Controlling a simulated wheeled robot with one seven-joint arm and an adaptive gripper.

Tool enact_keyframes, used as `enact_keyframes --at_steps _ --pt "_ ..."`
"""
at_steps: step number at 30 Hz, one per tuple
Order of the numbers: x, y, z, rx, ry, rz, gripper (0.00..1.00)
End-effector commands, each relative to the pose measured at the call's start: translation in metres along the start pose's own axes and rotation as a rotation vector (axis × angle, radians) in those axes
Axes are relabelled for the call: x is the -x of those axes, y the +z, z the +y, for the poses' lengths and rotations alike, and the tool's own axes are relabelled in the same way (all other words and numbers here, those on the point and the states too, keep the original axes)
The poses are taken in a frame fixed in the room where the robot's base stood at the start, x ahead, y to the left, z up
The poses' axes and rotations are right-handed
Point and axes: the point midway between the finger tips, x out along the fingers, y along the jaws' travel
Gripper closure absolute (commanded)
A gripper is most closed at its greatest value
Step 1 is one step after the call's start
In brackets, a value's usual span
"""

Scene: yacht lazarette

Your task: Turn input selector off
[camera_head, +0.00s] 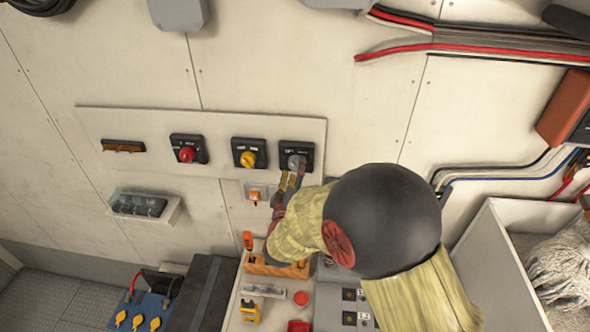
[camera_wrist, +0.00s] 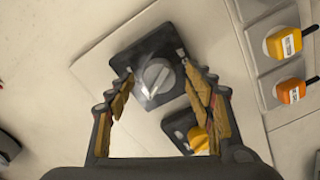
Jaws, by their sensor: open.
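Three rotary selectors sit on black square plates along a pale wall panel (camera_head: 225,128). One has a red knob (camera_head: 187,154), one a yellow knob (camera_head: 248,159) and the rightmost a grey knob (camera_head: 296,162). Their labels are too small to read, so I cannot tell which is marked as input selector. My gripper (camera_head: 289,180) is at the grey knob, coming from below right. In the wrist view my gripper (camera_wrist: 158,78) is open, with a fingertip on either side of the grey knob (camera_wrist: 157,76). I cannot tell whether the fingers touch it. The yellow knob (camera_wrist: 198,138) is partly hidden by a finger.
An orange switch (camera_head: 254,195) is just below the panel, close to my gripper. Yellow (camera_wrist: 285,42) and orange (camera_wrist: 290,91) switches show in the wrist view. A white bin (camera_head: 500,265) stands at right. Cables (camera_head: 500,172) run along the right wall.

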Motion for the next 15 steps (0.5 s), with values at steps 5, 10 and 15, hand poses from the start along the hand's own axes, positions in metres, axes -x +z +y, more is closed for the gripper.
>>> enact_keyframes --at_steps 5,10,15 --pt "0.034 -0.002 -0.001 0.0 -0.002 0.004 0.47" --pt "0.069 -0.002 -0.001 0.0 -0.002 0.004 0.47" --pt "0.095 -0.001 -0.001 0.001 -0.002 0.004 0.47"
